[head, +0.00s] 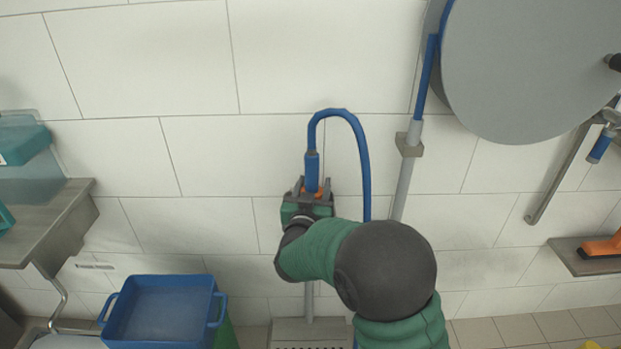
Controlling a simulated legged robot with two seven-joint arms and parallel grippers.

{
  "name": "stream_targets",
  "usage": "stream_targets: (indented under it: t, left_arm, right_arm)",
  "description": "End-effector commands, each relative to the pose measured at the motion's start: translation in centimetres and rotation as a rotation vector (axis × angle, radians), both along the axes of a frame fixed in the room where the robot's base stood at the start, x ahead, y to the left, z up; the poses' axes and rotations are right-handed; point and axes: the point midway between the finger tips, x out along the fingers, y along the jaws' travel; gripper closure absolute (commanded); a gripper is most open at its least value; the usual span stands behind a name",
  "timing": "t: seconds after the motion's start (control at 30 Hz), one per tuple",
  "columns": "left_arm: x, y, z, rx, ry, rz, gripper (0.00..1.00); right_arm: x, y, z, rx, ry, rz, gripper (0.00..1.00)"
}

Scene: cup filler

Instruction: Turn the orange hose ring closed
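The blue hose (362,150) loops up from the wall and down into a blue end piece (312,172). A small part of the orange hose ring (319,193) shows just below that end piece. My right arm comes in from the bottom right, and its green and dark grey gripper (313,186) is at the ring. Its fingers stand on either side of the hose end and ring. The gripper hides most of the ring, and I cannot tell whether the fingers press on it. My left gripper is out of view.
A large grey disc-shaped reel (530,70) is on the wall at upper right. A blue tub (160,312) stands at lower left, beside a grey shelf (50,220). A grey pipe (404,180) runs down the wall. A small shelf (590,262) with an orange tool (602,247) is at right.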

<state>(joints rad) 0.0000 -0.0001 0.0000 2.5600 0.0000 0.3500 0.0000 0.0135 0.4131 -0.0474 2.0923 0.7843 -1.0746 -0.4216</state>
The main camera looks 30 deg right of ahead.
Motion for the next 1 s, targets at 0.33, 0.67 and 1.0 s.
stream_targets:
  t: [0.33, 0.67, 1.0]
  left_arm:
    - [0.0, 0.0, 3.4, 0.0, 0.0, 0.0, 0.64]
    - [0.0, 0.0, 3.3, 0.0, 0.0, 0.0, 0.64]
    - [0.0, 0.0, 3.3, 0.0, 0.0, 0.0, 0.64]
  right_arm:
    - [-0.5, -0.5, 0.1, 0.0, -0.002, -0.206, 0.91]
    - [-0.5, -0.5, 0.1, 0.0, -0.005, -0.203, 0.91]
    - [-0.5, -0.5, 0.2, 0.0, -0.005, -0.202, 0.91]
